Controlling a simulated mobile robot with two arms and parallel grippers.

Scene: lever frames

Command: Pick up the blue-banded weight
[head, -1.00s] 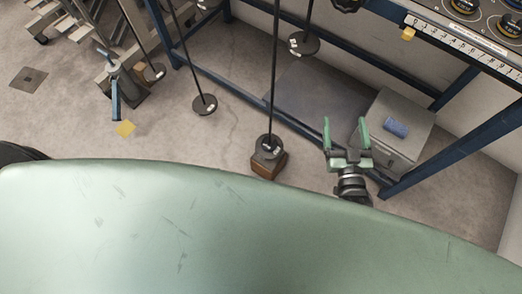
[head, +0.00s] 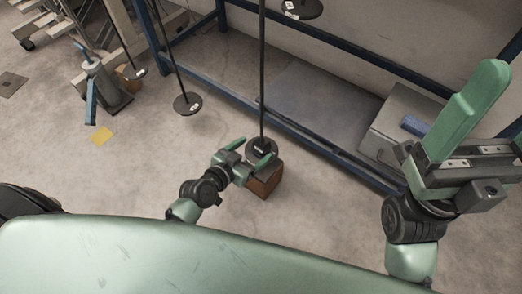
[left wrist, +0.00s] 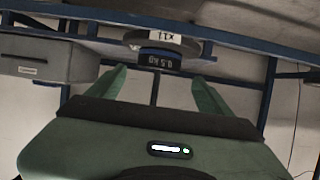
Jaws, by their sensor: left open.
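In the left wrist view a dark disc-shaped weight (left wrist: 165,40) with a pale label shows just beyond and between my fingertips. A blue-edged plate (left wrist: 160,59) on it reads 0.5 KG. In the head view this seems to be the dark disc (head: 261,144) at the foot of a thin rod, where no blue shows. My left gripper (head: 256,148) is open, its green fingers pointing at the disc; the open fingers also show in the left wrist view (left wrist: 157,82). No grip on the weight shows. My right gripper (head: 470,110) is large at the right, its jaw gap unclear.
A wooden block (head: 263,184) stands below the disc. Other rods carry discs (head: 187,104). Blue frame bars (head: 330,148) run behind. Open floor lies to the left, with a yellow patch (head: 101,136).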

